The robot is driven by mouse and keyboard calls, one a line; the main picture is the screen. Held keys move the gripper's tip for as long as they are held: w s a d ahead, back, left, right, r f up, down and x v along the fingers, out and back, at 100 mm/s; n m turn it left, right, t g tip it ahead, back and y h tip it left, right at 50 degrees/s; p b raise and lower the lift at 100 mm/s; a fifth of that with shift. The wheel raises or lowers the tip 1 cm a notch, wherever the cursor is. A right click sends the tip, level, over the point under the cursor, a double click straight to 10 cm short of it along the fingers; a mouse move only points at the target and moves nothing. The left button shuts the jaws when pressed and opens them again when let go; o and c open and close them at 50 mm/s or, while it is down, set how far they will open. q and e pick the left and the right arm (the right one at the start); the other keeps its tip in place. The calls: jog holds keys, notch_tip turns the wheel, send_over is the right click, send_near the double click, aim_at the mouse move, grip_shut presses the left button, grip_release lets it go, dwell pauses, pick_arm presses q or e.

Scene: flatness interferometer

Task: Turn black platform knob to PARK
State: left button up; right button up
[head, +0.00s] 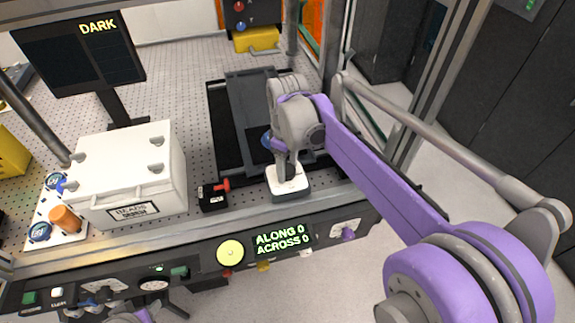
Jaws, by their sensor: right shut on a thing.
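My right gripper (282,158) comes down from above onto a small grey pedestal with a white top plate (288,186), at the front edge of the perforated bench. It is shut on the black platform knob (291,171), which shows only as a dark bit between and below the fingers. The knob's pointer and any PARK mark are hidden or too small to read. Part of my left arm, grey and purple, shows at the bottom edge on the left; its fingers cannot be made out clearly.
A white lidded box (130,175) stands to the left. A small black block with a red lever (213,196) is left of the pedestal. A dark platform (250,105) lies behind. The front panel display (283,239) reads ALONG 0, ACROSS 0. A monitor (80,55) reads DARK.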

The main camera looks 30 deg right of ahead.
jog(key=m, duration=0.6)
jog(key=shift+a+m, duration=0.1)
jog(key=shift+m, duration=0.3)
jog(key=m, duration=1.2)
jog(key=shift+a+m+b, duration=0.1)
jog(key=shift+m+b, duration=0.25)
jog(key=shift+m, duration=0.05)
jog(key=m, duration=0.5)
jog(key=shift+w+m, duration=0.15)
jog(key=shift+m, duration=0.55)
jog(key=o, duration=1.4)
jog(key=shift+c, duration=0.2)
